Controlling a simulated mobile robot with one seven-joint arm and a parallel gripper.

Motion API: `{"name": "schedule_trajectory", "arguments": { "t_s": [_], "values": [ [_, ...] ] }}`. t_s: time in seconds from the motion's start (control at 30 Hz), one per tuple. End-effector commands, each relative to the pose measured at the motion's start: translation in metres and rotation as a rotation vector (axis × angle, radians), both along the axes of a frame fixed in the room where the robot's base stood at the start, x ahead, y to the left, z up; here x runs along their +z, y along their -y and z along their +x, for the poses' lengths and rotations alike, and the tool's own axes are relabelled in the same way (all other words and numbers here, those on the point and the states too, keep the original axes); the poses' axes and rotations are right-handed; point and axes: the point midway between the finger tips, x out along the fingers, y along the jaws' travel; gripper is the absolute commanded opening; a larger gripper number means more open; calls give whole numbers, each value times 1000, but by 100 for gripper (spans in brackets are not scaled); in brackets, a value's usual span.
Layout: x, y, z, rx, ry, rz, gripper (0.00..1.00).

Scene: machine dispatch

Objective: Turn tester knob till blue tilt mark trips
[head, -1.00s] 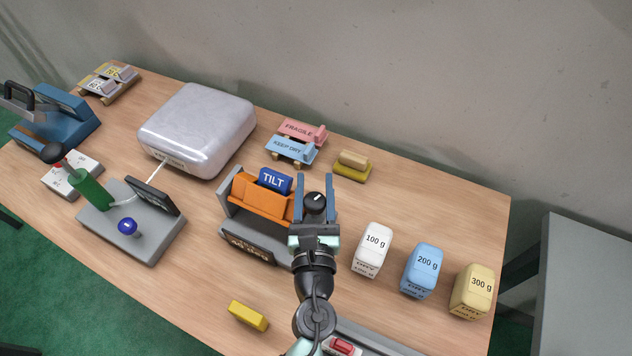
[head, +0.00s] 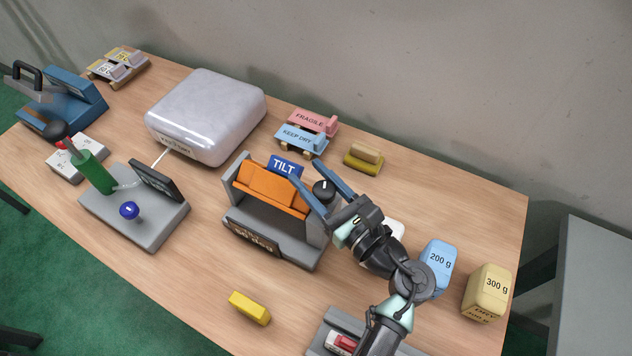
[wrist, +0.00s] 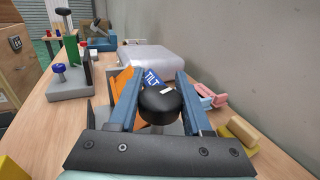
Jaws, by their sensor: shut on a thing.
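The tester (head: 268,242) is a grey frame with an orange cradle (head: 272,196) in it. The cradle looks tilted. A blue tilt mark (head: 284,166) reading TILT stands at the cradle's back edge; it also shows in the wrist view (wrist: 152,78). The black tester knob (head: 324,189) with a white line is on the tester's right side. My gripper (head: 309,174) is shut on the knob, one blue finger on each side. In the wrist view the knob (wrist: 160,103) sits between the fingers. The front plate shows a number and "deg"; its digits are blurred.
The 100 g block (head: 395,227) is mostly hidden behind my wrist. The 200 g block (head: 436,270) and 300 g block (head: 487,292) stand to the right. A yellow block (head: 249,308) lies in front. Pink FRAGILE (head: 312,122) and blue KEEP DRY (head: 300,139) pieces lie behind.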

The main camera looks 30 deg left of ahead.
Motion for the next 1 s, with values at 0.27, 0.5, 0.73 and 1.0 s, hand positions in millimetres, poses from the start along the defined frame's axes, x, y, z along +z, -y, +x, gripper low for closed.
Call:
{"name": "schedule_trajectory", "arguments": {
  "t_s": [0.27, 0.5, 0.73, 1.0],
  "values": [
    [-1, -1, -2, 98, 2, 2, 0],
    [1, -1, -3, 123, 0, 2, 0],
    [1, -2, -3, 124, 0, 2, 0],
    [1, -2, -3, 123, 1, 2, 79]
  ]
}}
